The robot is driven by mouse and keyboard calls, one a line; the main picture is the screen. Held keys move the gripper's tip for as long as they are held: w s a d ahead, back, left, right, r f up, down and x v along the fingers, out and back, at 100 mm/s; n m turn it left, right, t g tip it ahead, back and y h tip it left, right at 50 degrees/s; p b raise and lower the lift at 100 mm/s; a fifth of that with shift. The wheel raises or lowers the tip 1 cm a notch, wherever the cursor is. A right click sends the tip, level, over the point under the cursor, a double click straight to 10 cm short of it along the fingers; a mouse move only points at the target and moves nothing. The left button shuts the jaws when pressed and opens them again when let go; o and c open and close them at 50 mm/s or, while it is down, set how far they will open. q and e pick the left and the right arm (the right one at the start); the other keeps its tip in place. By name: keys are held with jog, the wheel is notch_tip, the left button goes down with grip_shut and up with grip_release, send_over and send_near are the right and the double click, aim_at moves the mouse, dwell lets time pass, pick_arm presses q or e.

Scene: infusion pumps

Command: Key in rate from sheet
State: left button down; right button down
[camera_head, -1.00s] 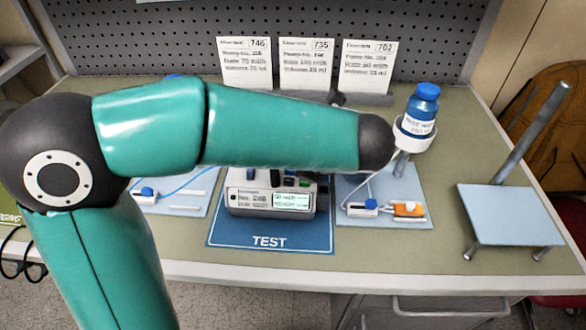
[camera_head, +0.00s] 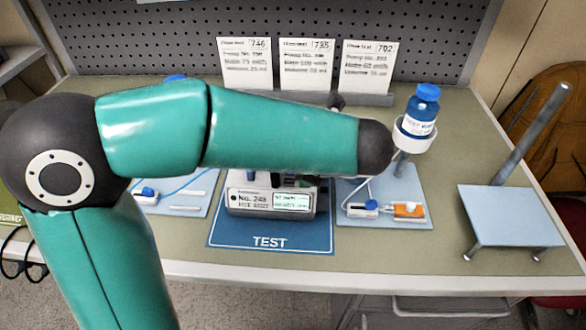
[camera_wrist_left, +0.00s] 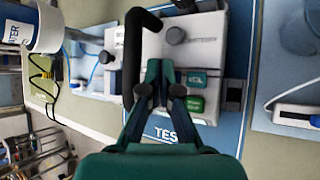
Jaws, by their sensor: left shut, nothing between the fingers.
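The infusion pump (camera_head: 270,201) stands on the blue TEST mat (camera_head: 225,238), labelled No. 248, with a small lit display (camera_head: 291,201) whose text is too small to read surely. Three white sheets, 746 (camera_head: 245,63), 735 (camera_head: 306,64) and 702 (camera_head: 368,66), stand behind it with pump number, rate and volume lines, mostly blurred. My left arm crosses in front of the pump's upper part in the head view. In the left wrist view my left gripper (camera_wrist_left: 162,92) is shut and empty over the pump, beside its green VOL key (camera_wrist_left: 197,80) and another green key (camera_wrist_left: 195,104). Contact cannot be told.
A blue-capped bottle (camera_head: 421,110) sits in a white ring holder right of my arm. Blue mats with tubing and small devices (camera_head: 408,209) flank the pump. An empty light-blue stand (camera_head: 510,215) is at the far right. A pegboard (camera_head: 300,20) rises behind.

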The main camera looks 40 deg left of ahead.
pick_arm(q)
jog(key=shift+f, duration=0.6)
dwell(0.7)
dwell(0.4)
jog(key=shift+r+p, duration=0.9)
jog(key=shift+p, duration=0.2)
notch_tip(320, 180, up, 5)
jog(key=p, duration=0.5)
jog(key=shift+p, duration=0.4)
jog(key=shift+s, duration=0.15)
dwell(2.8)
